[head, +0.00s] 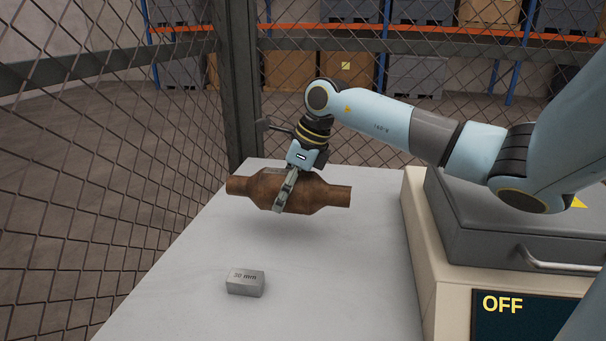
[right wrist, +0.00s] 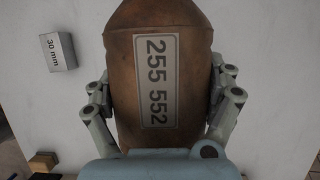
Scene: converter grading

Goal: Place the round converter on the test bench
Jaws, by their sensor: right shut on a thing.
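The round converter (head: 315,193) is a rusty brown canister with a pipe stub at each end. It is held in the air above the grey-white table, with a shadow beneath it. My right gripper (head: 283,195) is shut around its middle, coming down from above. In the right wrist view the converter (right wrist: 190,75) fills the middle, with a label reading 255 552, and both fingers of my right gripper (right wrist: 160,98) press its sides. My left gripper is not in view. The test bench surface (head: 290,255) seems to be the pale table; I cannot tell for sure.
A small grey block marked 30 mm (head: 245,283) lies on the table; it also shows in the right wrist view (right wrist: 59,52). A beige machine with a grey lid (head: 480,225) and an OFF display (head: 525,312) stands at right. Mesh fencing (head: 110,150) borders the left and back.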

